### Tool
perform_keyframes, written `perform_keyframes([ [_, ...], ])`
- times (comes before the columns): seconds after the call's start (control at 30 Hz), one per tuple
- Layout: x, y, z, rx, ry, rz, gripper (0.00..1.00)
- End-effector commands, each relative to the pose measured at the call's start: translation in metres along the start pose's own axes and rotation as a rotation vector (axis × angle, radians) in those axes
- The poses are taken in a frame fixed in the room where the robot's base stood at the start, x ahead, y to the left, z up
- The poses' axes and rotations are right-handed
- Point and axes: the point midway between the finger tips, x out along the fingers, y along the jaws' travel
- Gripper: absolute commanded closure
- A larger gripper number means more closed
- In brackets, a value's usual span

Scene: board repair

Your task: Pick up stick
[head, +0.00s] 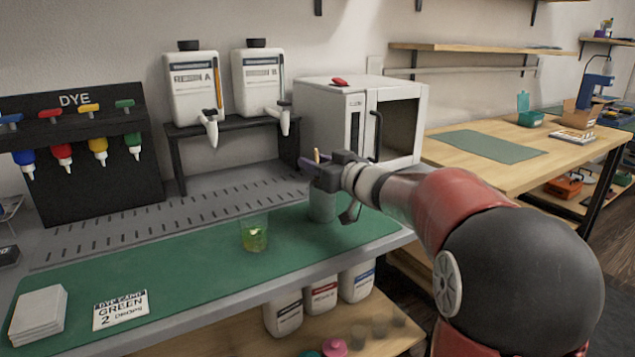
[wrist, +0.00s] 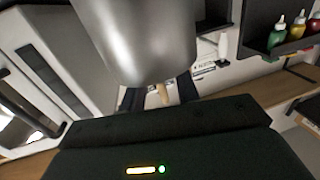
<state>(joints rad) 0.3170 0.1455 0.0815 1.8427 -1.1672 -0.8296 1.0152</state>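A tan wooden stick (head: 317,155) shows as a short tip above my gripper (head: 322,172) in the head view. In the wrist view, the stick (wrist: 164,96) lies between the two dark fingers of my gripper (wrist: 161,95), with a visible gap on both sides. The fingers are apart, so my gripper is open around the stick. A grey metal cup (head: 322,206) stands on the green mat just below my gripper. The cup (wrist: 140,40) fills the upper middle of the wrist view. The stick's lower part is hidden.
A white oven-like box (head: 325,110) is close behind my gripper. Two dispenser jugs (head: 195,90) and a dye rack (head: 80,150) stand behind the mat.

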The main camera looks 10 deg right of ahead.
Motion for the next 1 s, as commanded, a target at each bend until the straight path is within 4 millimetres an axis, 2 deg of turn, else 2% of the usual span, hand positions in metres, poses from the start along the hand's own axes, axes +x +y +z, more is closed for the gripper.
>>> perform_keyframes([
  [0.2, 0.001, 0.0, 0.0, 0.0, 0.0, 0.0, 0.7],
  [0.43, 0.001, 0.0, 0.0, -0.001, 0.0, 0.0, 1.0],
  [0.83, 0.001, 0.0, -0.001, -0.001, 0.001, 0.0, 1.0],
  [1.0, 0.001, 0.0, -0.011, -0.003, 0.003, 0.0, 1.0],
])
